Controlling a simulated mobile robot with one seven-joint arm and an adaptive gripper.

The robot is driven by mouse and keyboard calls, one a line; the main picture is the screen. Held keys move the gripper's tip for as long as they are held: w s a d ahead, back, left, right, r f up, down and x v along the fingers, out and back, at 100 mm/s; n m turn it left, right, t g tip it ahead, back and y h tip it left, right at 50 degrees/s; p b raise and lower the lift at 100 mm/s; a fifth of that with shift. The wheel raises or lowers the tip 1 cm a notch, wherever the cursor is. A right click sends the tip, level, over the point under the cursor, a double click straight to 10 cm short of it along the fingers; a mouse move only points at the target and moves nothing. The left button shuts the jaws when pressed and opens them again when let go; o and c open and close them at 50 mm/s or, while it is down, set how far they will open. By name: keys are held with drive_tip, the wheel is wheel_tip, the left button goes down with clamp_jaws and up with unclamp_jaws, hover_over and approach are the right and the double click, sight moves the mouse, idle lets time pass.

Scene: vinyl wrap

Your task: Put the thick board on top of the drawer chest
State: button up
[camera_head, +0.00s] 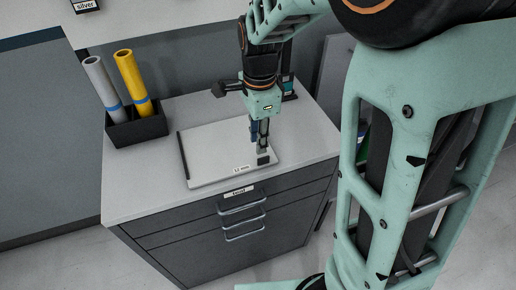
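The board (215,152) is a flat light-grey panel with a dark left edge and a small label reading about "12 mm". It lies flat on the top of the drawer chest (300,143), near the front edge. My gripper (262,155) points down over the board's right end, its fingertips at or just above the surface. Whether the fingers grip the board's edge or are apart from it cannot be told. The chest has dark drawer fronts with metal handles and a small label.
A black holder (138,130) with a grey roll (103,82) and a yellow roll (131,78) stands at the chest top's back left. A light counter (120,22) with a "silver" label is behind. My arm covers the picture's right.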

drive_tip(key=shift+r, duration=2.15)
